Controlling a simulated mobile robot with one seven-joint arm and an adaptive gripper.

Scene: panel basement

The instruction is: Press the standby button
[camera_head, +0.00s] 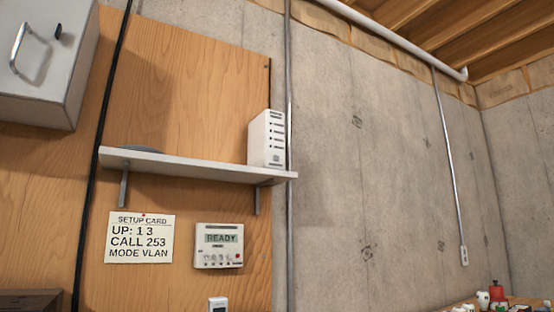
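A small off-white panel (219,246) is on the wooden board below the shelf. Its display reads READY. A row of several small buttons (222,258) runs under the display, and some look reddish. Their labels are too small to read, so I cannot tell which one is standby. A white upright box (266,139) with a column of small dark marks stands on the right end of the shelf. My gripper is not in view.
A white shelf (190,167) on brackets juts out above the panel, with a dark flat object (140,149) on its left. A setup card (141,237) reads "UP: 1 3, CALL 253, MODE VLAN". A grey cabinet (40,75) hangs upper left. Small items (497,293) sit lower right.

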